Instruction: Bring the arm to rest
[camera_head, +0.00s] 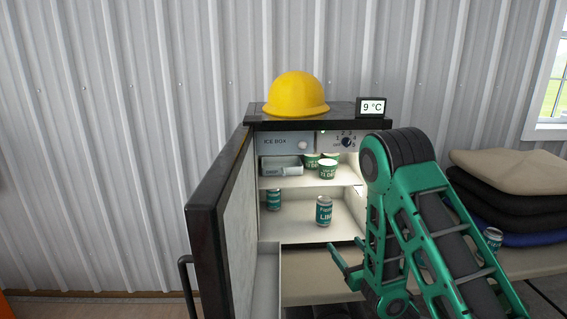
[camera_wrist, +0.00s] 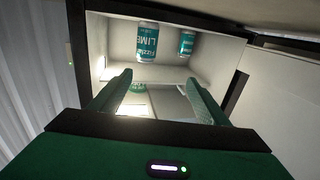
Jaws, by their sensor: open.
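My green arm reaches in from the right in the head view, bent over in front of a small open fridge (camera_head: 300,232). My gripper (camera_head: 343,268) is just outside the fridge's opening, at the lower right. In the wrist view its two green fingers (camera_wrist: 158,90) are spread apart with nothing between them. The wrist view looks into the fridge, where a teal-and-silver can marked LIME (camera_wrist: 147,42) and a second can (camera_wrist: 187,43) stand beyond the fingertips. Part of the fridge's right side is hidden behind my arm.
The fridge door (camera_head: 220,225) stands open at the left. Several tubs (camera_head: 328,169) are on the upper shelf. A yellow hard hat (camera_head: 296,94) and a 9 °C display (camera_head: 372,107) sit on top. Folded cloths (camera_head: 510,172) and another can (camera_head: 490,243) are at the right.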

